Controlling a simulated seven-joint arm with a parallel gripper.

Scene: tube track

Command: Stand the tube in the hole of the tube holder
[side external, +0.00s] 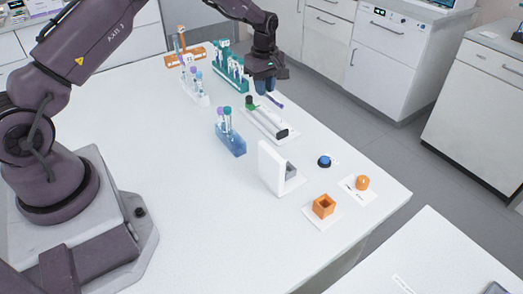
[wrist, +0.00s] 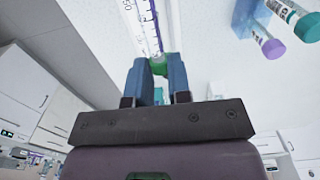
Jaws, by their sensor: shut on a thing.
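My gripper (wrist: 160,78) is shut, its two blue fingers closed around a green part in the wrist view. A clear graduated tube (wrist: 143,25) with a purple streak runs up from there, away from the fingers. In the side external view my gripper (side external: 265,88) is over the far right part of the table, and a thin purple piece (side external: 278,102) sticks out to its lower right. An orange block with a square hole (side external: 323,207) stands empty on a white card near the right edge. Whether it is the tube holder I cannot tell.
Below my gripper lies a pale tray (side external: 266,122) with a green piece and a black end. A blue rack (side external: 232,143) with capped tubes, a teal rack (side external: 218,60), a white upright plate (side external: 270,168), a blue dome (side external: 324,161) and an orange knob (side external: 362,183) stand around.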

